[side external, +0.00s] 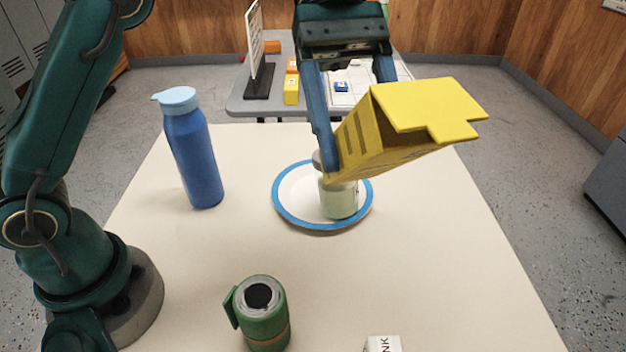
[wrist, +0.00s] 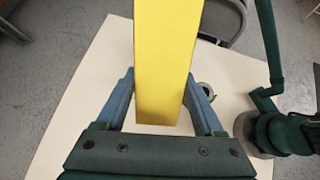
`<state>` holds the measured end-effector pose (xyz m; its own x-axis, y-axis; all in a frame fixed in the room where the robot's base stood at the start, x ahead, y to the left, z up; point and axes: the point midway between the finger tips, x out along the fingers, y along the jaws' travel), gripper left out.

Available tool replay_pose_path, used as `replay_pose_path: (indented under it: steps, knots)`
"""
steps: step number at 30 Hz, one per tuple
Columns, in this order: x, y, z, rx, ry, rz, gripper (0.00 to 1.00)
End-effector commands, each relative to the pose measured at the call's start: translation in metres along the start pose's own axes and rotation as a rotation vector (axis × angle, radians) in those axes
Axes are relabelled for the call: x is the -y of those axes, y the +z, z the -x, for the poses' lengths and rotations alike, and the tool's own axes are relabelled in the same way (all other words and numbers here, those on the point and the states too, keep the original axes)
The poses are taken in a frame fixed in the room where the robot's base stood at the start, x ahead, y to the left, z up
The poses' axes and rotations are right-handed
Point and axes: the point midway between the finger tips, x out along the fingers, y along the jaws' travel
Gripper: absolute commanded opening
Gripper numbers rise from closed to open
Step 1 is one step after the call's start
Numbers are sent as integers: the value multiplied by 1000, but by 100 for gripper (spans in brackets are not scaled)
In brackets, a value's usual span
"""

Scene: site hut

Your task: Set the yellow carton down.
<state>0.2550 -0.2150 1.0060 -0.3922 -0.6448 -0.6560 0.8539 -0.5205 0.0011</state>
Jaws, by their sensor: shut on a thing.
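The yellow carton (side external: 372,142) is held in the air above the table, tilted, with its flaps to the upper right in the side view. My gripper (side external: 357,125) is shut on it, one blue finger on each side. In the wrist view the carton (wrist: 166,60) fills the middle between the two fingers (wrist: 166,105) and hides much of the table. In the side view the carton's lower end overlaps a pale jar on the plate; I cannot tell whether they touch.
A pale green jar (side external: 339,200) stands on a blue-rimmed plate (side external: 290,212). A blue bottle (side external: 192,155) stands left of it, a green mug (side external: 262,318) in front, and a small white box (side external: 383,344) at the front edge. The table's right side (side external: 450,240) is clear.

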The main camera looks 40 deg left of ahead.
Motion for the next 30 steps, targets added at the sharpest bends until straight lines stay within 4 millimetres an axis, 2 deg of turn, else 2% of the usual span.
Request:
replay_pose_path:
  steps: [8, 14, 23, 30]
  knots:
    - [-14, -4, 0, 94, 200, 161, 0]
    - [-26, -16, -3, 169, 366, 272, 0]
    - [-37, -48, -16, 288, 614, 401, 0]
    - [-38, -79, -35, 384, 772, 453, 0]
